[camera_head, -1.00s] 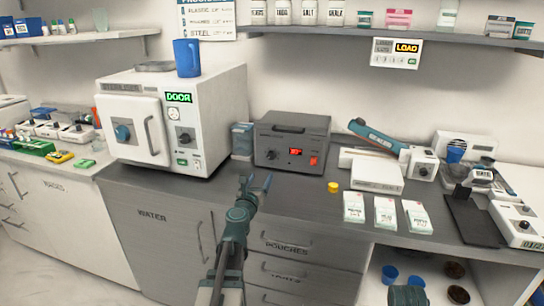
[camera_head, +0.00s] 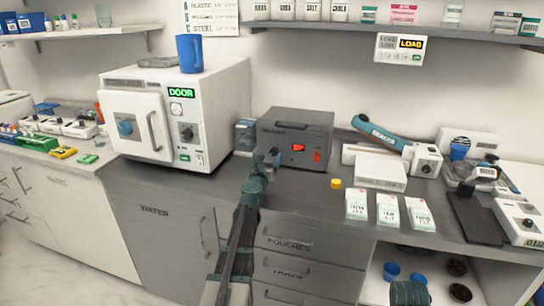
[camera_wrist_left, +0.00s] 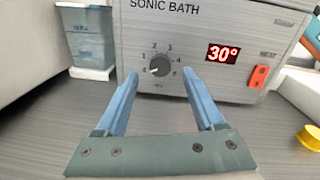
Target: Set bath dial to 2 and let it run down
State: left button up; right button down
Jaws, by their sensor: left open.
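The sonic bath (camera_head: 308,130) is a grey box on the counter, with a red display (camera_wrist_left: 222,54) reading 30° and an orange-red heat switch (camera_wrist_left: 259,76). Its round grey dial (camera_wrist_left: 160,66), ringed by numbers, shows in the left wrist view. The dial's pointer seems to aim to the lower left, near 0. My left gripper (camera_head: 268,158) is in front of the bath's face and covers the dial in the head view. In the left wrist view its blue fingers (camera_wrist_left: 162,100) are apart, below and either side of the dial, with nothing between them. My right gripper is not clearly seen.
A clear container (camera_wrist_left: 88,40) stands left of the bath, beside the white autoclave (camera_head: 180,110). A yellow cap (camera_head: 336,183), white packets (camera_head: 387,211) and a sealer (camera_head: 381,172) are to the right. The counter in front of the bath is clear.

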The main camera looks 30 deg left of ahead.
aim_at(273, 153)
pick_arm(q)
jog(key=x, duration=0.3)
jog(key=shift+w, duration=0.15)
grip_shut()
